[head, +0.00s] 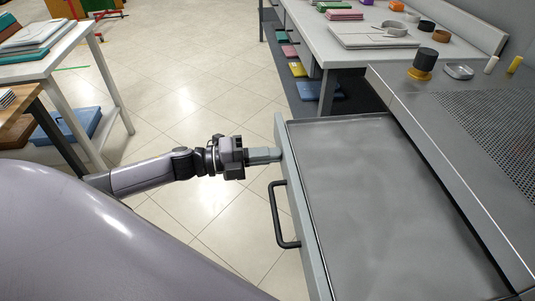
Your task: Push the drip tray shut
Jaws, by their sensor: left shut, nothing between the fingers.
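The drip tray (385,185) is a wide grey metal drawer, pulled out from the machine (445,150) on the right. Its front panel (311,252) faces left and carries a dark bar handle (277,214). My left gripper (280,154) is shut and empty. Its fingertips are at the front panel, near the panel's far end and beyond the handle; they look to be touching it, but I cannot be sure. My right gripper is not in view.
A black and yellow knob (423,63) and a small metal dish (459,71) are on the machine top. A white table (350,42) with folded cloths stands behind. Tables (60,62) stand at the left. The tiled floor (185,75) between is clear.

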